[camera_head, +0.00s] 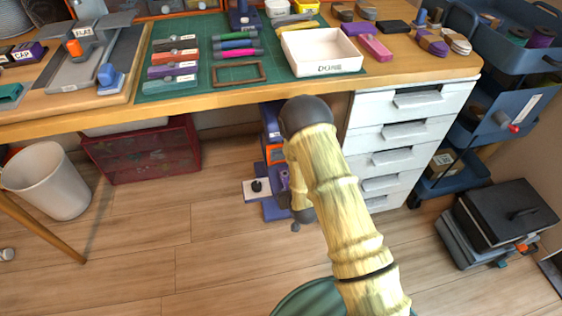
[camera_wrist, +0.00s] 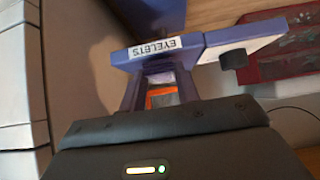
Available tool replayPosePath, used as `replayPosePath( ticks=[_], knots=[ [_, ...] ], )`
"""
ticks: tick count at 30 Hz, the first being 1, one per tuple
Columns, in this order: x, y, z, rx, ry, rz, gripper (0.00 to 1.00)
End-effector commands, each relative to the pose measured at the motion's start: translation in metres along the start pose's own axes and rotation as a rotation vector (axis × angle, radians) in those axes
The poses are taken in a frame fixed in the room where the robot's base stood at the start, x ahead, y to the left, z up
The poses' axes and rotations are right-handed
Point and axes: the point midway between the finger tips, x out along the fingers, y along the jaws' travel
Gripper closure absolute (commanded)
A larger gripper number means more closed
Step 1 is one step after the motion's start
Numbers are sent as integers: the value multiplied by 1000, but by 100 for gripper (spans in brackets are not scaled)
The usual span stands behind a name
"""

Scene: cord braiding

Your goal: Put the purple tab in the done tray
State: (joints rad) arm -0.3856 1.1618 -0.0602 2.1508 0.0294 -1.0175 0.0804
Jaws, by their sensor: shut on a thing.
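My gripper shows as a dark body (camera_wrist: 165,140) along the bottom of the wrist view. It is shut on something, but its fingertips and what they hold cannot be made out. In the head view my arm bends down in front of the table, and its end is low, beside a purple stand. A tab that looks purple (camera_head: 160,72) lies on the green mat, between an orange and a teal one; its exact colour is uncertain. A white, open tray (camera_head: 326,67) stands on the mat's right side, with a front label that seems to read DONE. It looks empty.
The purple stand has an EYELETS label (camera_wrist: 155,48) and a white plate with a black knob (camera_wrist: 235,60). White drawers (camera_head: 408,132) stand right of my arm, a red crate (camera_head: 145,150) left. The table edge is above my gripper. Blue shelving (camera_head: 510,105) stands far right.

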Motion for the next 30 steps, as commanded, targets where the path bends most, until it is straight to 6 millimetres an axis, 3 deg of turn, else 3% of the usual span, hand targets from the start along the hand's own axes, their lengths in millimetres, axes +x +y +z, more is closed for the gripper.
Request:
replayPosePath(
  ticks=[30],
  knots=[
    [-65,-9,8,0,-1,0,85]
  ],
)
